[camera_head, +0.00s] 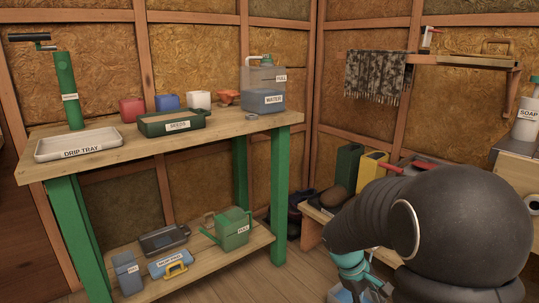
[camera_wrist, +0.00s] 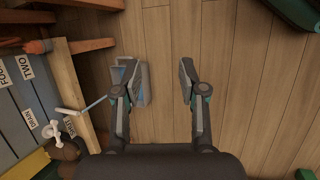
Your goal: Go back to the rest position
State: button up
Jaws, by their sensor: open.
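My gripper (camera_wrist: 157,82) shows in the wrist view with its two fingers spread apart, pointing down over the wooden floor. Nothing is between the fingers. A blue-grey container (camera_wrist: 143,84) with a handle stands on the floor below, partly hidden by the left finger; I cannot tell if they touch. In the head view my dark arm fills the lower right. The teal part of my gripper (camera_head: 352,264) shows below it, and the fingertips are hidden or too small to make out.
A workbench (camera_head: 100,153) with green legs stands at left, bearing a drip tray (camera_head: 112,136), a seeds tray (camera_head: 205,121) and a water container (camera_head: 262,85). Its lower shelf holds a green watering can (camera_head: 232,228). A low bench (camera_head: 312,232) stands near my arm. Plank floor (camera_wrist: 245,90) is clear right of the fingers.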

jog(key=s+a+r+m+t+y+p, duration=0.2)
jog(key=s+a+r+m+t, duration=0.1)
jog(key=s+r, duration=0.6)
jog(key=s+a+r+m+t+y+p, duration=0.2)
jog(key=s+a+r, duration=0.4)
jog(key=s+r, duration=0.4)
jog(key=shift+r+m+t+y+p, duration=0.3)
jog(key=shift+r+m+t+y, duration=0.3)
jog(key=shift+r+m+t, duration=0.3)
